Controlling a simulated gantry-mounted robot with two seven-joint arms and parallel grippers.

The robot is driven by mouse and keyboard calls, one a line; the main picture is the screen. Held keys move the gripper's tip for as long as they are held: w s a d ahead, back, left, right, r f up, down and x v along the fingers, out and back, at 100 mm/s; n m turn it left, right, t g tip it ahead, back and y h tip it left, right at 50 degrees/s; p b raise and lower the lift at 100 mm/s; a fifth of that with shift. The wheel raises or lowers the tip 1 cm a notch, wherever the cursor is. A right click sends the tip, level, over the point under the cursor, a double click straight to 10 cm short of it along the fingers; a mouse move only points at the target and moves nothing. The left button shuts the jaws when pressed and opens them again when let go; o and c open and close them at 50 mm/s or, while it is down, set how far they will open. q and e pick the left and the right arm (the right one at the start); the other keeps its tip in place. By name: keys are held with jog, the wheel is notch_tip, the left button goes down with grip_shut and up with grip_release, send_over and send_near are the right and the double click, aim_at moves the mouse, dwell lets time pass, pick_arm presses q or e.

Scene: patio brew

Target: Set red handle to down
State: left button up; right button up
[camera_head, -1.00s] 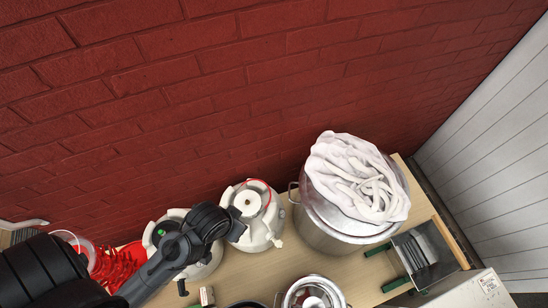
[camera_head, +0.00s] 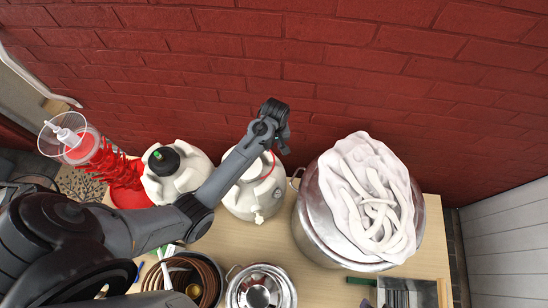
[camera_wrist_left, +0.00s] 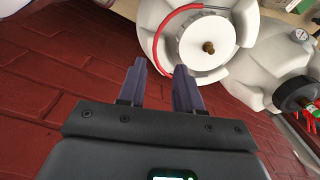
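The red handle (camera_wrist_left: 160,28) is a thin curved bar on a white container (camera_head: 241,204) with a round white cap. In the left wrist view it arcs around one side of the cap, above the fingertips. In the head view only a short piece of the handle (camera_head: 269,168) shows beside my arm. My left gripper (camera_wrist_left: 161,72) is open and empty, its two dark fingers apart, with the handle just beyond their tips. In the head view the left gripper (camera_head: 275,112) is above the container on the wall side. My right gripper is in neither view.
A large metal pot (camera_head: 315,222) with white cloth stands right. The brick wall (camera_head: 240,60) rises close behind. Smaller pots stand in front.

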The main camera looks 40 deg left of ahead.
pick_arm(q)
jog(key=f, duration=1)
jog(key=shift+w+f, duration=0.1)
jog(key=shift+w, duration=0.1)
jog(key=shift+c, duration=0.3)
grip_shut()
jog(key=shift+d, duration=0.1)
dwell(0.9)
